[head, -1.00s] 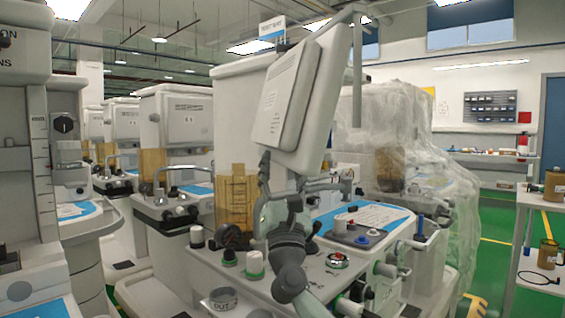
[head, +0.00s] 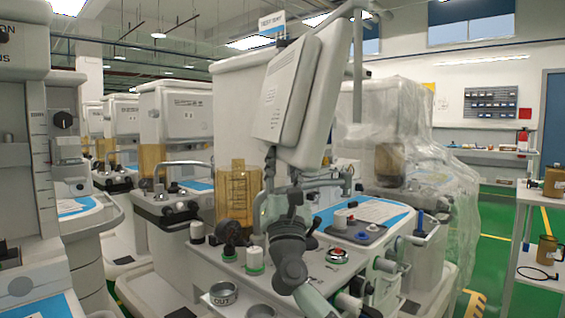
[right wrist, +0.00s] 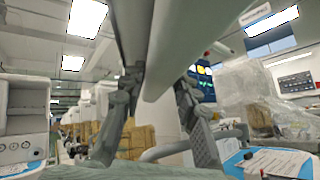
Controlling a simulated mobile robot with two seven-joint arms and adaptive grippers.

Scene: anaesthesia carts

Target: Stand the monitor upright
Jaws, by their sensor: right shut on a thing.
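The monitor (head: 318,85) is a pale panel with a box-shaped back on the anaesthesia cart (head: 330,268), and it leans, its top to the right of its lower edge in the head view. My right gripper (head: 296,165) comes up from below and is shut on its lower edge. In the right wrist view the monitor (right wrist: 160,50) runs up between the two fingers of the right gripper (right wrist: 158,82). The monitor's screen side and its mount are mostly hidden in the head view. My left gripper is in neither view.
An amber canister (head: 236,196) and several knobs stand on the cart close to my right arm. A plastic-wrapped machine (head: 395,120) is behind on the right. Another cart (head: 25,150) stands at the left. Green floor (head: 492,240) is free at the right.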

